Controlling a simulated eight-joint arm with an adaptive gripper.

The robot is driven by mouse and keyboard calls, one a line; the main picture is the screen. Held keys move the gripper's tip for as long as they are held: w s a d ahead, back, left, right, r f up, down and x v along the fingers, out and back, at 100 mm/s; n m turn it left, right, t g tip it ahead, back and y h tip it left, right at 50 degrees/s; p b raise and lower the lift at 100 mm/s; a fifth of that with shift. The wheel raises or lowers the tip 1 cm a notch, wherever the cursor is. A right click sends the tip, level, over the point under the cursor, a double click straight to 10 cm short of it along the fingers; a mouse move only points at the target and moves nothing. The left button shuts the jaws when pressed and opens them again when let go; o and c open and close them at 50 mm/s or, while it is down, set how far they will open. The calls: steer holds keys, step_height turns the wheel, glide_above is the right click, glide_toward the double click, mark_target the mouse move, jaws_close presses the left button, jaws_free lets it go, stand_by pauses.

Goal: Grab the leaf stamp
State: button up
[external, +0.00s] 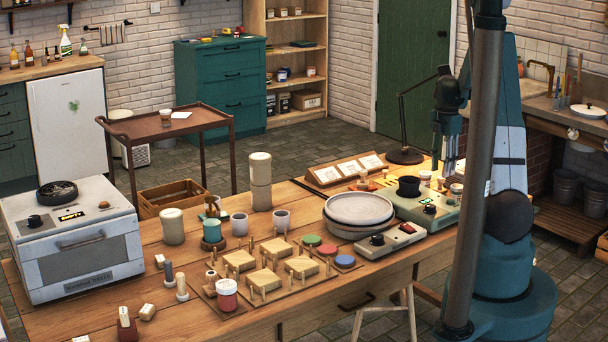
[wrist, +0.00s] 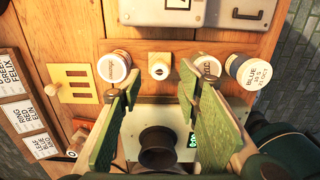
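I cannot tell which item is the leaf stamp; no leaf mark on any stamp is readable. Candidates in the external view are a dark-red block stamp (external: 126,323) at the front left, a pale block (external: 148,312) beside it, and two small upright handled pieces, one grey-purple (external: 168,272) and one pale (external: 182,289). My gripper (external: 447,168) hangs pointing down above the table's far right end, well away from them. In the wrist view my gripper (wrist: 157,88) is open and empty, its green finger pads apart over a green device with a black cup (wrist: 158,147).
Lidded jars (wrist: 113,67) and a small white-and-wood piece (wrist: 158,67) stand near the fingers. Plates (external: 358,208), a wooden peg rack (external: 265,279) and a grey oven (external: 70,240) occupy the table (external: 215,325).

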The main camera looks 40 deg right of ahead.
mark_target(440, 189)
steer(key=shift+f, duration=1.3)
steer(key=shift+d+f+b, duration=0.1)
steer(key=shift+f+b, duration=0.75)
steer(key=shift+f, duration=1.75)
steer(key=c, duration=0.6)
